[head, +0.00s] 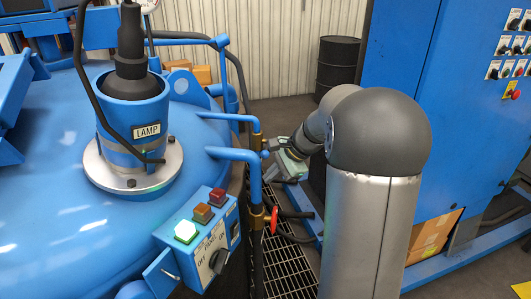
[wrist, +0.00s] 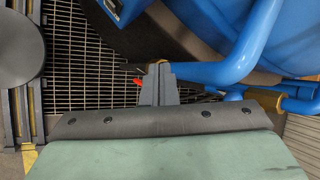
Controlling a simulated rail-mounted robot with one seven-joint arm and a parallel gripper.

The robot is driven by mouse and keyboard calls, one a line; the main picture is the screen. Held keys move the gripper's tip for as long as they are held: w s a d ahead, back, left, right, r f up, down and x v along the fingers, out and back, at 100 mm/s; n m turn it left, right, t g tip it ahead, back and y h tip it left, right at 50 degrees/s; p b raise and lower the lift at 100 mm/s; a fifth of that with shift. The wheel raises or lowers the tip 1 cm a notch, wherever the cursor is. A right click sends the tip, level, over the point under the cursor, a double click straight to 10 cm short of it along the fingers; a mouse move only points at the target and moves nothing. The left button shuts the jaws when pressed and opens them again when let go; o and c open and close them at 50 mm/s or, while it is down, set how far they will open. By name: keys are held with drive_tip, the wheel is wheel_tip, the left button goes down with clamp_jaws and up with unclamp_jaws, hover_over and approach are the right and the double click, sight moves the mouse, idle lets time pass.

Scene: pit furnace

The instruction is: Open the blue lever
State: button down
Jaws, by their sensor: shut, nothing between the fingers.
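Two blue pipes come off the large blue vessel, each with a brass valve fitting. The far fitting (head: 257,143) is close to my gripper (head: 275,147) in the head view. I cannot clearly make out a blue lever there; it may be hidden by my fingers. The near fitting carries a red lever (head: 274,219), pointing down. A red lever (wrist: 138,82) shows left of the fingers. Contact with the fitting cannot be told.
The blue vessel (head: 60,190) fills the left, with a lamp housing (head: 135,120) and a control box (head: 200,240) near the pipes. Dark hoses hang below the valves over a floor grating (head: 290,270). A blue cabinet (head: 420,60) stands at right, a black barrel (head: 337,65) behind.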

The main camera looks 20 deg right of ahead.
drive_tip(key=w+d+f+m+t, duration=0.1)
drive_tip(key=w+d+m+t, duration=0.2)
drive_tip(key=d, duration=1.1)
drive_tip(key=w+m, duration=0.3)
drive_tip(key=w, duration=0.1)
drive_tip(key=shift+m+t, duration=0.3)
drive_tip(key=shift+a, duration=0.1)
drive_tip(key=w+a+f+p, duration=0.3)
drive_tip(key=w+a, duration=0.3)
drive_tip(key=shift+a, duration=0.35)
drive_tip(key=shift+f, duration=0.15)
